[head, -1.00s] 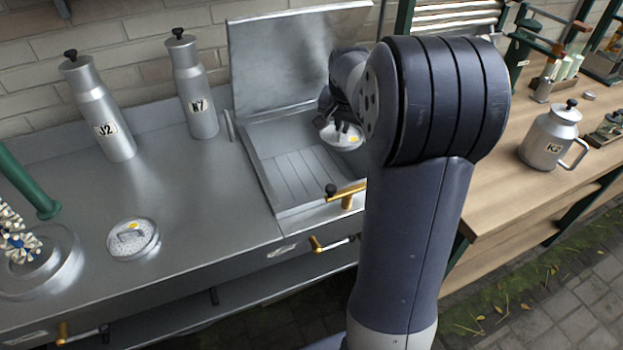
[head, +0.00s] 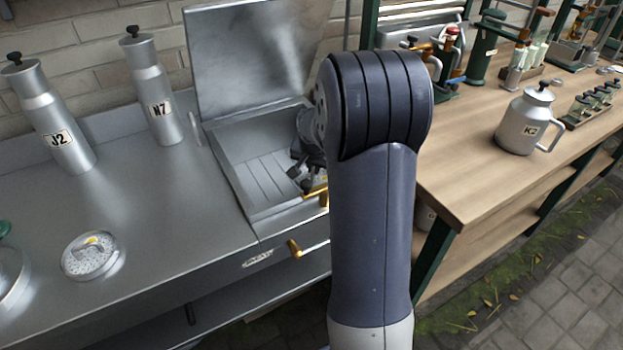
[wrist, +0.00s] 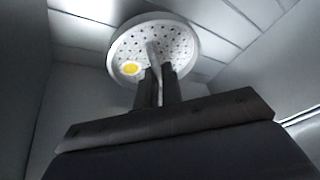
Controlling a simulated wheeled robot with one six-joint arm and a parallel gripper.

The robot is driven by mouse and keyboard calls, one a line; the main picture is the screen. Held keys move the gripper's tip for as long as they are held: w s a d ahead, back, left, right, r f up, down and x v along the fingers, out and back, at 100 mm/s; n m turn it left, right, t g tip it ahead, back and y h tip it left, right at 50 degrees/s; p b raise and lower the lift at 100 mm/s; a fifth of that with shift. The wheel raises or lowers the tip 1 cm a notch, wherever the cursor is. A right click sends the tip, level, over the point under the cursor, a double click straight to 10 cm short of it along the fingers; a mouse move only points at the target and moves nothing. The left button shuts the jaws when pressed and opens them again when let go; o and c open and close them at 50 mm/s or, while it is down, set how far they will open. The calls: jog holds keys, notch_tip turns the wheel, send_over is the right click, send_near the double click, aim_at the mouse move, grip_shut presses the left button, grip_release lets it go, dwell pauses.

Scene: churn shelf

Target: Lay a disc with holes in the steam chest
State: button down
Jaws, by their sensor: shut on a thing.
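The steam chest (head: 252,178) is an open metal box with a slatted floor and its lid (head: 255,60) raised. My gripper (wrist: 158,80) is shut on the handle of a round pale disc with holes (wrist: 182,44), which has a yellow spot. The wrist view shows the disc over the slatted floor between the chest walls; I cannot tell whether it touches the floor. In the head view my gripper (head: 300,172) is low at the chest's front right, and the arm hides part of the chest. The held disc is not clear there.
A second disc with holes (head: 90,256) lies on the metal counter at left. Churns J2 (head: 48,118) and N7 (head: 153,92) stand at the back. Jug K2 (head: 522,122) stands on the wooden bench (head: 455,180). The counter's middle is clear.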

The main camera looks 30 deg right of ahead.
aim_at(314, 178)
jog(key=shift+f, duration=1.85)
jog(key=shift+b, duration=0.3)
jog(key=shift+f, duration=0.25)
jog(key=c, duration=1.6)
grip_release()
jog(key=shift+r, duration=0.1)
jog(key=shift+o, duration=0.2)
jog(key=shift+r, duration=0.55)
jog(key=p+v, duration=0.1)
jog(key=v, duration=1)
jog(key=shift+s, duration=0.2)
jog(key=shift+a+r, duration=0.1)
